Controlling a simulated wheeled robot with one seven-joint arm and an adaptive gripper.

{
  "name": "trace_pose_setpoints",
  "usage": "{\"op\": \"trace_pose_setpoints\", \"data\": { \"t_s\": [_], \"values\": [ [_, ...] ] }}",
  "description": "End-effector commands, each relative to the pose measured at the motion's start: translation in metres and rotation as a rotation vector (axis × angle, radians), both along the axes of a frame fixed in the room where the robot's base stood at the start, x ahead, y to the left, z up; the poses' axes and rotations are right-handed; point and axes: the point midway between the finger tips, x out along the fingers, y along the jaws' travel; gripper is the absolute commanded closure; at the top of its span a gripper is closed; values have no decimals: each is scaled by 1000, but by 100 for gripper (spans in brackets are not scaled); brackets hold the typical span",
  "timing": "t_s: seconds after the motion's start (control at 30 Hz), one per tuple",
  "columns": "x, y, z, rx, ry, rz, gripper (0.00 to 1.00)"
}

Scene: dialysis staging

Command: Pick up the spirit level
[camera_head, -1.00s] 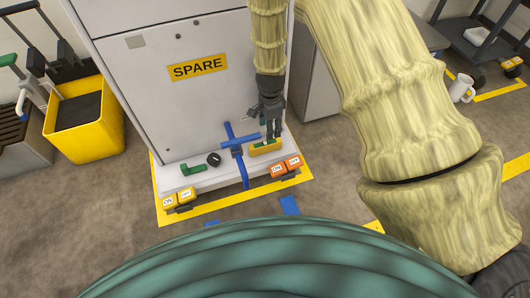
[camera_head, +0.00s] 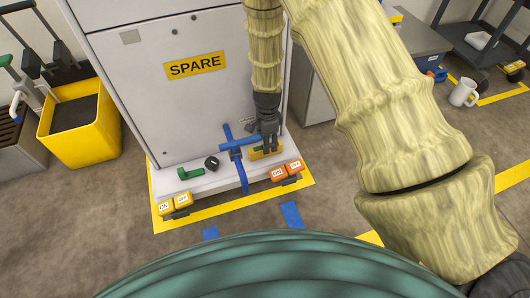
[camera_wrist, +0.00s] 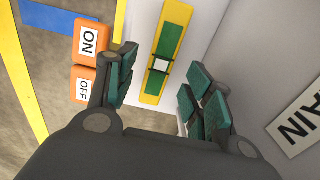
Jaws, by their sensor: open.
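The spirit level is a yellow bar with green strips and a pale square in its middle. In the wrist view the spirit level (camera_wrist: 154,84) lies ahead of my gripper (camera_wrist: 160,78), lengthwise between the two spread fingers. The fingers have green pads, are open, and hold nothing. In the head view the spirit level (camera_head: 256,155) lies on the white ledge at the foot of the SPARE cabinet, partly hidden by my gripper (camera_head: 269,146). My gripper points down close over it; contact cannot be told.
Orange ON/OFF blocks (camera_head: 286,172) sit in front, yellow ones (camera_head: 174,203) farther left. A green piece (camera_head: 190,173) and a black ring (camera_head: 212,163) lie on the ledge. The cabinet (camera_head: 170,110) rises behind.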

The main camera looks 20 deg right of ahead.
Motion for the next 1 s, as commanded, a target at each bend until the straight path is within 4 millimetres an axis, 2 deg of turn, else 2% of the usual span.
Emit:
{"op": "trace_pose_setpoints", "data": {
  "t_s": [0.03,0.3,0.6,0.67,0.9,1.0],
  "values": [
    [0,2,-10,0,1,1,48],
    [-1,7,-37,0,0,1,48],
    [-1,7,-39,0,0,1,48],
    [-1,7,-39,0,0,1,57],
    [-1,7,-39,0,0,0,100],
    [-1,7,-39,0,0,0,100]
  ]
}}
